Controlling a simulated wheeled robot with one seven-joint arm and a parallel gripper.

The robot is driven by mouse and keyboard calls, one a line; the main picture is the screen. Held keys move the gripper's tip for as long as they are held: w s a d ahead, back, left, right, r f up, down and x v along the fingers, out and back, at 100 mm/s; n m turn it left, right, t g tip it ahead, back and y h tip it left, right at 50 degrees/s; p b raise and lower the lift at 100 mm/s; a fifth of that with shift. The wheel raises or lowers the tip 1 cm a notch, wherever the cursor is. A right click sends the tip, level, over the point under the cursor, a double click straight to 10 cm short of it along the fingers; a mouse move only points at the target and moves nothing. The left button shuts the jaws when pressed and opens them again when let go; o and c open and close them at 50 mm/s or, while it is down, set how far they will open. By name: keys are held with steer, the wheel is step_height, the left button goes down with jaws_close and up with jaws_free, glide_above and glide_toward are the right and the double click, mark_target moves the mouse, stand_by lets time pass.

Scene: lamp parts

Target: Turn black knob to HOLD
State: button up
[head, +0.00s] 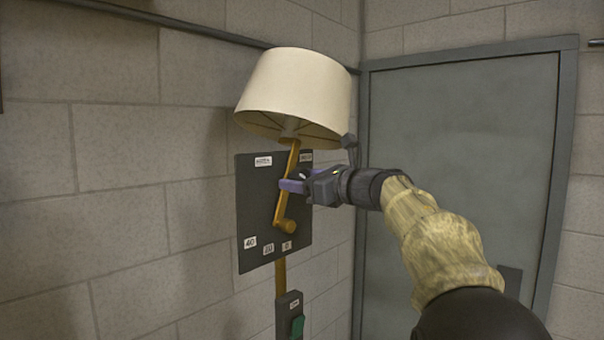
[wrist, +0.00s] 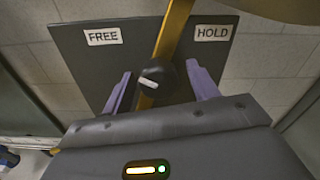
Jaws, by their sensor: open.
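The black knob (wrist: 153,77) sits on the brass lamp arm in the wrist view, with a short white mark on its face. The mark lies nearly crosswise, and I cannot tell that it lines up with either label. A FREE label (wrist: 103,36) is at the upper left of the dark panel and a HOLD label (wrist: 212,33) at the upper right. My gripper (wrist: 159,70) is open, with one purple finger on each side of the knob and gaps visible. In the head view my gripper (head: 293,186) is at the brass arm (head: 284,200), largely hiding the knob.
The dark panel (head: 249,205) is on the block wall, with number labels along its lower edge. A cream lampshade (head: 296,88) hangs just above my gripper. A box with a green switch (head: 297,325) is below the panel. A grey door (head: 457,150) stands to the right.

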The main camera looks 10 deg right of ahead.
steer(key=c, duration=1)
